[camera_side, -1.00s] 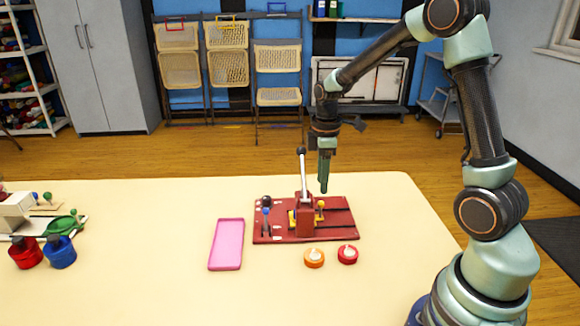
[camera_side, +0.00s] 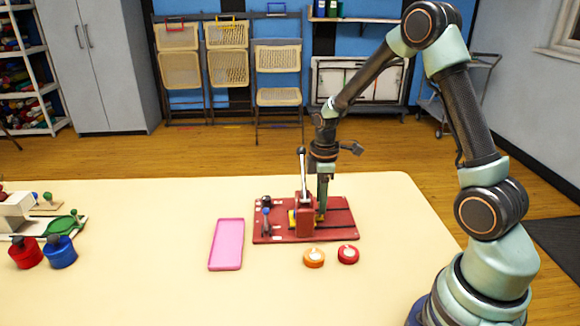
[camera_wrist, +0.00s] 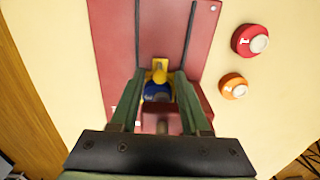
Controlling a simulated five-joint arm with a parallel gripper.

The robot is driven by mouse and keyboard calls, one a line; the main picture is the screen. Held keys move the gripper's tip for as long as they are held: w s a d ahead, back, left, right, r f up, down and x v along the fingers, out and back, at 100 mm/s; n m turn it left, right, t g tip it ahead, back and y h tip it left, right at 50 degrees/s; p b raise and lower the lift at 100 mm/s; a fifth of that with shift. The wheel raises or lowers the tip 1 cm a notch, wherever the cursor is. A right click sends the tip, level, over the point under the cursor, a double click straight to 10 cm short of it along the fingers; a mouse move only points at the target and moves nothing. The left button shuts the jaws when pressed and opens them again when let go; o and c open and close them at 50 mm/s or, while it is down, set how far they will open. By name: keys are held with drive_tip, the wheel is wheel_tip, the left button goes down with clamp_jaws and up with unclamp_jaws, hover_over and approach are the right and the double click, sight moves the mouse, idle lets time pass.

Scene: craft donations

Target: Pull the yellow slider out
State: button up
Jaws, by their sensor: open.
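The red board (camera_side: 340,217) lies on the table with dark slots along it and a red block (camera_side: 304,220) carrying an upright lever (camera_side: 303,170). My gripper (camera_wrist: 159,76) is open and pointed down over the board, one finger on each side of the knob; contact is not clear. It also shows in the side view (camera_side: 322,212).
An orange round button (camera_side: 314,258) and a red round button (camera_side: 348,254) sit in front of the board. A pink tray (camera_side: 240,245) lies left of it. Red (camera_side: 26,253) and blue (camera_side: 60,251) bottles stand at far left. The table right of the board is clear.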

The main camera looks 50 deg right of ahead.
clamp_jaws()
drive_tip(key=shift+s+d, duration=3.4)
drive_tip(key=shift+d, duration=0.05)
drive_tip(key=shift+o, duration=0.2)
unclamp_jaws()
wheel_tip(320, 180, up, 8)
drive_tip(key=shift+f, duration=0.25)
